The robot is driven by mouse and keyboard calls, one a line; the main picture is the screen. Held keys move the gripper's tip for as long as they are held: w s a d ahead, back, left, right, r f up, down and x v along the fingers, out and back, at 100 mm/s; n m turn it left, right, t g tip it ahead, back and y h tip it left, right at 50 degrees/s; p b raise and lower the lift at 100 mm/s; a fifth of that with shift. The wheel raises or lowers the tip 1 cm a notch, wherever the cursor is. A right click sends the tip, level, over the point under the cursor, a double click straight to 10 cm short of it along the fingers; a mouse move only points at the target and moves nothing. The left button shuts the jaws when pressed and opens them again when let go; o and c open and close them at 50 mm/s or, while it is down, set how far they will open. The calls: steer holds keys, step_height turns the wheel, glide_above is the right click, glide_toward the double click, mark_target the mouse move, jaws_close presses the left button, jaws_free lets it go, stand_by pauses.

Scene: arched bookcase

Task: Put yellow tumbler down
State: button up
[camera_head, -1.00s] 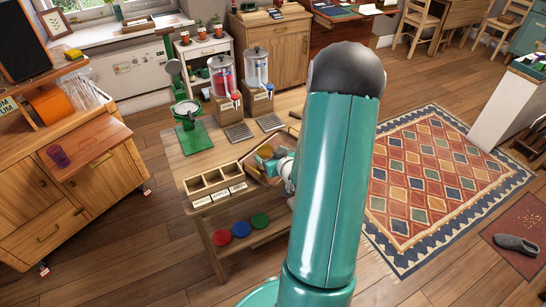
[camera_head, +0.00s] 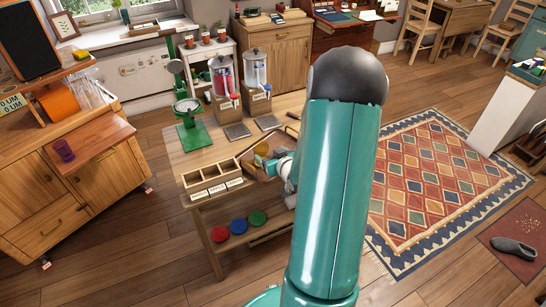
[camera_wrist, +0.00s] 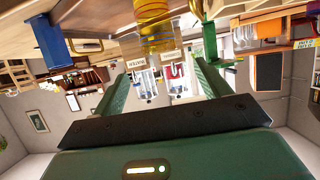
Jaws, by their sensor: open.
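The yellow tumbler (camera_wrist: 152,14) is at the top of the wrist view, which is upside down. It appears see-through with banded sides, and its outer part is cut off by the frame. In the head view a yellow patch (camera_head: 263,148) shows at the wooden tray (camera_head: 250,174) on the table, partly hidden by my gripper. My gripper (camera_head: 267,160) is at the tray's right part. In the wrist view my gripper (camera_wrist: 160,68) has its two green fingers spread, with the tumbler beyond the tips. Contact cannot be told.
A purple tumbler (camera_head: 64,150) sits on the left cabinet. My arm hides the table's right side.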

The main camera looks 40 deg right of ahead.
steer(key=a+r+n+g, duration=0.2)
steer(key=a+r+g, duration=0.2)
steer(key=a+r, duration=1.05)
steer(key=s+a+r+g+y, duration=0.1)
steer(key=s+a+r, duration=0.2)
steer(key=s+a, duration=0.3)
steer(key=s+a+r+n+g+y, duration=0.1)
steer(key=s+a+r, duration=0.2)
steer(key=s+a, duration=0.3)
steer(key=s+a+r+g+y, duration=0.1)
steer(key=s+a+r+y, duration=0.1)
steer(key=s+a, duration=0.4)
steer(key=shift+a+r, duration=0.5)
steer(key=shift+r, duration=0.2)
